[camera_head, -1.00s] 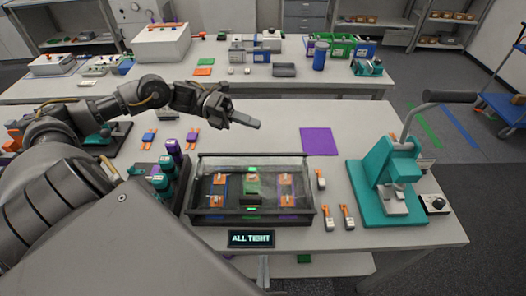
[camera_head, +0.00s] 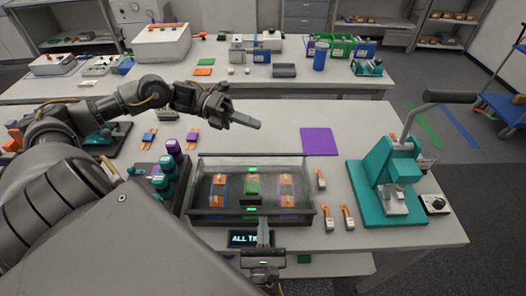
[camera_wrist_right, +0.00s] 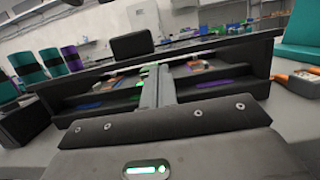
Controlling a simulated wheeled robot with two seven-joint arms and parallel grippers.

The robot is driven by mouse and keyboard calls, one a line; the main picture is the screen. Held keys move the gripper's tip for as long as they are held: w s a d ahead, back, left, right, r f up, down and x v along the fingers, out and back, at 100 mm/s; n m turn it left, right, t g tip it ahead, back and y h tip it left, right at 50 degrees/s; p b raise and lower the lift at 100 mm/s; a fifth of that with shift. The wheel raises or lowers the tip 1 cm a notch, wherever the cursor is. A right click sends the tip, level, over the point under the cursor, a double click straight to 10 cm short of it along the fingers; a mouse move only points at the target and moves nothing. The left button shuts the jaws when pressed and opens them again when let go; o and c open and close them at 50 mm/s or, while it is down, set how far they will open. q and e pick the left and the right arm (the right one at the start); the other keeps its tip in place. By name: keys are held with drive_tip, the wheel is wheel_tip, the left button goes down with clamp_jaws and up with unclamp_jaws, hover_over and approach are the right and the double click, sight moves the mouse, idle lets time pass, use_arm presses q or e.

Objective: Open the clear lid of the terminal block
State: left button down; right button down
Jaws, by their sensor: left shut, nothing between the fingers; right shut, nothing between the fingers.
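The terminal block (camera_head: 253,187) is a dark-framed box on the near table. Its clear lid (camera_head: 232,163) is see-through over orange, blue and purple parts with green lights. I cannot tell for sure whether the lid lies flat or is slightly raised. My right gripper (camera_head: 264,224) is shut at the front edge of the box, in front of its display; contact is unclear. In the right wrist view its shut fingers (camera_wrist_right: 153,75) point toward the box, whose dark rim (camera_wrist_right: 225,50) crosses the picture. My left gripper (camera_head: 246,121) is shut and empty above the table behind the box.
A display (camera_head: 242,239) at the box's front is partly covered by my right gripper. Teal and purple cylinders (camera_head: 163,182) stand left. A teal press (camera_head: 385,175) stands right. Orange-and-white connectors (camera_head: 347,217) lie between. A purple mat (camera_head: 318,141) lies behind, with bare table around it.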

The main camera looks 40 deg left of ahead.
drive_tip(key=shift+a+r, duration=0.1)
drive_tip(key=shift+r, duration=0.45)
drive_tip(key=shift+r+g+h, duration=0.2)
drive_tip(key=shift+g+h, duration=0.3)
drive_tip(key=shift+g, duration=0.1)
use_arm(q)
drive_tip(key=c, duration=2.1)
unclamp_jaws()
drive_tip(key=o, duration=0.7)
drive_tip(key=shift+a, duration=0.1)
